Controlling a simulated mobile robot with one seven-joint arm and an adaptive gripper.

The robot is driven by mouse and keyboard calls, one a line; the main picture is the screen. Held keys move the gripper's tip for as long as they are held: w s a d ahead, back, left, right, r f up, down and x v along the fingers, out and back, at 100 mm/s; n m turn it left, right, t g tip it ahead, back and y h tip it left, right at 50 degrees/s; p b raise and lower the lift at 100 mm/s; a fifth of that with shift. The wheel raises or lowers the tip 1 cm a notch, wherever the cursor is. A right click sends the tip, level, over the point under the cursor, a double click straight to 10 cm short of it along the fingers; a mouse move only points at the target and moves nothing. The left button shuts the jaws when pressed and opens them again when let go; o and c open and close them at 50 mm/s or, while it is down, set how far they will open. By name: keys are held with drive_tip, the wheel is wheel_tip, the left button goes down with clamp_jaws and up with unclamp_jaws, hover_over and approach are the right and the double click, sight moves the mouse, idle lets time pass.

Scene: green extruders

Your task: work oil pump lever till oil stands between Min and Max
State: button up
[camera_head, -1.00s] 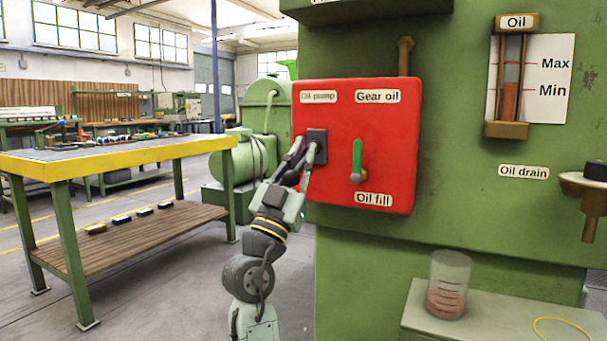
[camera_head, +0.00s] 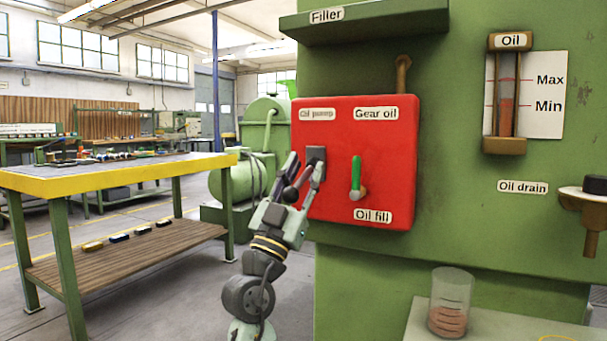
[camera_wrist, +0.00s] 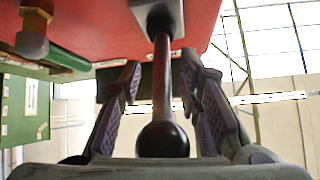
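The oil pump lever is a dark rod (camera_wrist: 163,75) with a black ball knob (camera_wrist: 163,140), rising from a plate on the red box (camera_head: 385,145). In the head view the plate (camera_head: 315,155) shows under the faded "Oil pump" label, and the knob sits among my fingers. My gripper (camera_head: 303,165) is around the lever. In the wrist view its fingers (camera_wrist: 165,105) stand either side of rod and knob, with gaps visible. The oil gauge (camera_head: 506,95) is at upper right; its red column appears to top out a little above Min and below Max.
A green-handled valve (camera_head: 355,175) sits on the red box, right of my gripper. The oil drain (camera_head: 590,195) and a beaker with reddish liquid (camera_head: 450,305) are at right. A yellow-edged workbench (camera_head: 120,180) stands left, with open floor between it and the machine.

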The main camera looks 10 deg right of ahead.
sight(293, 187)
drive_tip(key=shift+s+a+f, duration=0.2)
drive_tip(key=shift+a+f, duration=0.05)
drive_tip(key=shift+f, duration=0.15)
drive_tip(key=shift+s+a+f, duration=0.8)
drive_tip(key=shift+s+a, duration=0.05)
drive_tip(key=shift+s, duration=0.1)
drive_tip(key=s+a, duration=0.7)
drive_tip(key=s, duration=0.1)
drive_tip(key=shift+s, duration=0.15)
drive_tip(key=shift+r, duration=0.15)
